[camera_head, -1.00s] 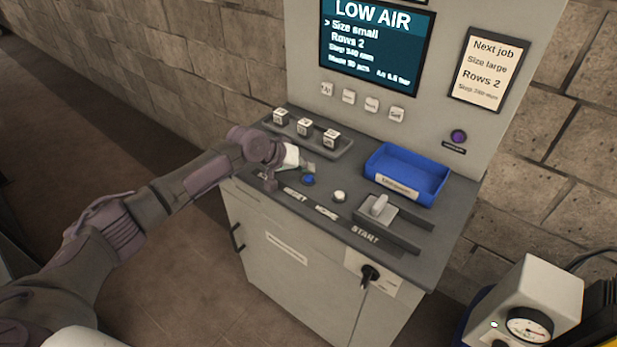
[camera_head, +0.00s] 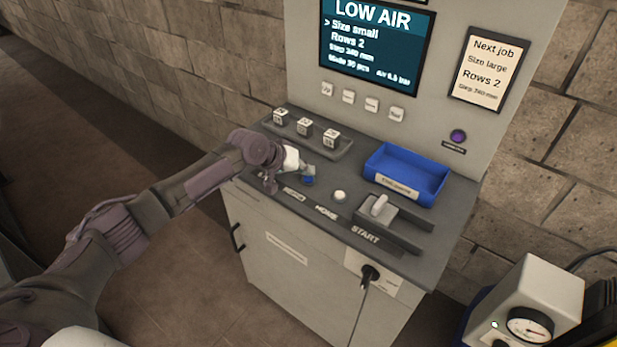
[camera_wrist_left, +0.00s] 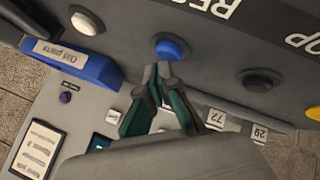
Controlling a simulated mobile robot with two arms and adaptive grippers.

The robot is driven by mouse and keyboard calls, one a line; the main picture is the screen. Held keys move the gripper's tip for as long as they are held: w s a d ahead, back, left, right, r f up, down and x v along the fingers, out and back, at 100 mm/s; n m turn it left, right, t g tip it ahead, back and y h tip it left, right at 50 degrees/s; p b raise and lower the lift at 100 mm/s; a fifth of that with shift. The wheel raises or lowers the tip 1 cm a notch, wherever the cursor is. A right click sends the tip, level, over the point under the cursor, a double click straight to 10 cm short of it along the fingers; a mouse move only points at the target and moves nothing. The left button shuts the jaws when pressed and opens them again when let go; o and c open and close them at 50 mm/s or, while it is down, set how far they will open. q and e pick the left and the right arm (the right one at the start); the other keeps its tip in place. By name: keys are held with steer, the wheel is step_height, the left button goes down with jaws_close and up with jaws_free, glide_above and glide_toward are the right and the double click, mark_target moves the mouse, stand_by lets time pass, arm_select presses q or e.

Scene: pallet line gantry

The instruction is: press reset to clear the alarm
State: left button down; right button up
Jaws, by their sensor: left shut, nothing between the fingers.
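The blue button (camera_head: 308,181) is on the dark console top. In the left wrist view the blue button (camera_wrist_left: 172,47) sits beside a label of which "RES" shows. My left gripper (camera_head: 310,170) is shut and empty, with its fingertips right at the blue button and partly covering it. In the wrist view the closed fingertips (camera_wrist_left: 158,70) reach the button's near edge; whether they touch it I cannot tell. The screen (camera_head: 377,45) reads "LOW AIR". My right gripper is not in view.
A white button (camera_head: 339,196), a grey lever (camera_head: 379,205) and a blue bin (camera_head: 407,174) are to the right on the console. A tray with white cubes (camera_head: 304,127) lies behind the gripper. A black button (camera_wrist_left: 258,80) is close by in the wrist view.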

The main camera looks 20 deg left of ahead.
mark_target(306, 178)
arm_select(q)
steer(key=shift+f, duration=0.45)
stand_by(0.3)
steer(key=shift+r, duration=0.1)
steer(key=shift+r+p, duration=0.7)
steer(key=shift+r, duration=0.1)
step_height(306, 178, up, 5)
steer(key=p, duration=0.4)
steer(key=shift+p, duration=0.35)
stand_by(0.5)
